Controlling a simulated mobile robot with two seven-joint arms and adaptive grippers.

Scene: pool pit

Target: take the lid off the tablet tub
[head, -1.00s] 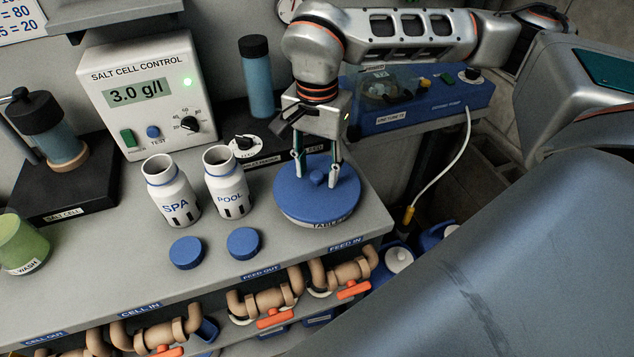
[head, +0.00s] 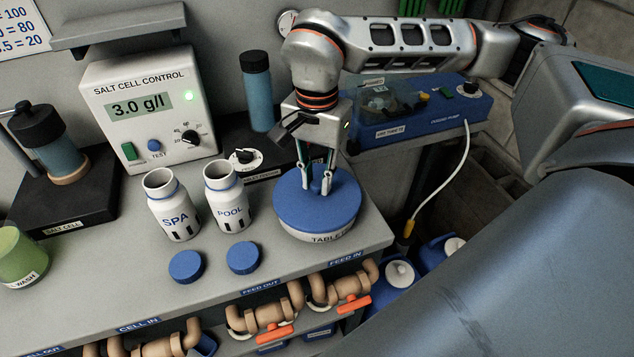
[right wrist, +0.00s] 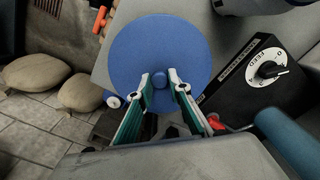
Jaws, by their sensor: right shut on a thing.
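The tablet tub (head: 325,239) is a low, round, pale tub with a "TABLET" label, near the right end of the bench in the head view. Its wide blue lid (head: 289,203) is over it and looks level; I cannot tell whether a gap lies between them. My right gripper (head: 317,189) points down over the lid and is shut on its centre knob. In the right wrist view the two fingers stand on either side of the blue knob (right wrist: 160,79), above the lid (right wrist: 135,48). My left gripper is not in view.
Open SPA (head: 174,212) and POOL (head: 229,202) bottles stand left of the tub, with two blue caps (head: 186,266) in front. The salt cell control box (head: 150,110) and a blue bottle (head: 258,92) are behind. The dosing pump (head: 425,112) is at back right.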

